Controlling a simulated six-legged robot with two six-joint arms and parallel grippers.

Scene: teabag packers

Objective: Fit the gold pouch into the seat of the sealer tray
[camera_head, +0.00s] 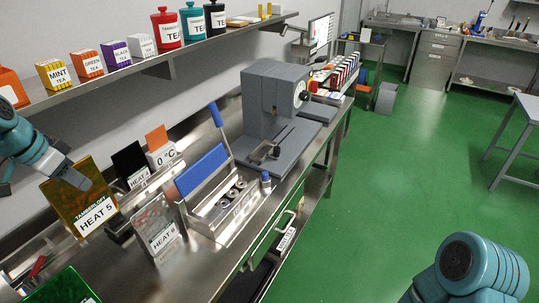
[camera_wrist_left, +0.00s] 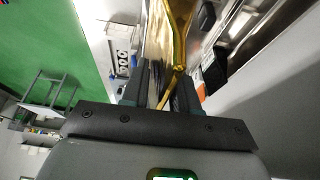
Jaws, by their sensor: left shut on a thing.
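The gold pouch (camera_head: 75,203), labelled HEAT 5, hangs upright from my left gripper (camera_head: 68,172) at the left of the head view. In the left wrist view the gold pouch (camera_wrist_left: 178,30) stands between the fingers of my left gripper (camera_wrist_left: 158,88), which are shut on its top edge. The sealer (camera_head: 222,203) has a blue bar, a raised blue-handled lever and a metal tray at its front. The pouch is to the left of the sealer and apart from it. The seat is not clearly visible. My right gripper is out of view; only my right arm shows.
A silver pouch (camera_head: 158,228) and a black pouch (camera_head: 130,162) stand between the gold pouch and the sealer. A grey machine (camera_head: 275,100) stands beyond the sealer.

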